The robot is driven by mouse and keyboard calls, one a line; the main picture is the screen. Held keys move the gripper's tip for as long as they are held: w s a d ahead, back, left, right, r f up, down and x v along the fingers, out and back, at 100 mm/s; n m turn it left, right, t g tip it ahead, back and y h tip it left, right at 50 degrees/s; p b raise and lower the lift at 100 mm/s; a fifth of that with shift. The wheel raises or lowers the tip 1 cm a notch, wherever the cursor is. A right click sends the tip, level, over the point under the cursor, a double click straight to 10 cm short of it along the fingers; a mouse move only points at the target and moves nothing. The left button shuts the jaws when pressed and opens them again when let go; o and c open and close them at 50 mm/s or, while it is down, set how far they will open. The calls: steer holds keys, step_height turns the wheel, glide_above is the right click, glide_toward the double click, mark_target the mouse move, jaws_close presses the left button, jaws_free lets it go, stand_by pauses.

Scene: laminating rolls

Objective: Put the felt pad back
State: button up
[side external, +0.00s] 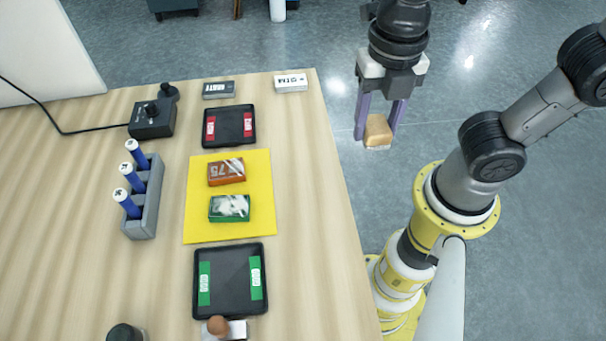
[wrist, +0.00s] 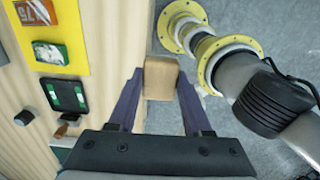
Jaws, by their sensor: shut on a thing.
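My gripper (side external: 377,118) hangs beyond the right edge of the table, above the grey floor. Its two purple fingers are shut on a tan block (side external: 378,134) with a paler underside, which may be the felt pad; no label on it can be read. In the wrist view the tan block (wrist: 160,78) sits between the fingertips, beside the table edge. No other object in view clearly looks like a felt pad.
A yellow sheet (side external: 200,222) holds an orange box (side external: 226,173) and a green box (side external: 229,209). Black trays with red (side external: 230,127) and green labels (side external: 229,280) flank it. A grey rack (side external: 146,205) holds blue rolls. Two small boxes lie at the back. The table's right strip is clear.

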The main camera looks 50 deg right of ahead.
steer(key=s+d, duration=0.2)
glide_above(303, 178)
step_height(303, 178, down, 8)
steer(key=shift+s+d+f, duration=0.15)
steer(key=shift+f, duration=1.85)
steer(key=shift+f, duration=0.1)
steer(key=o, duration=1.2)
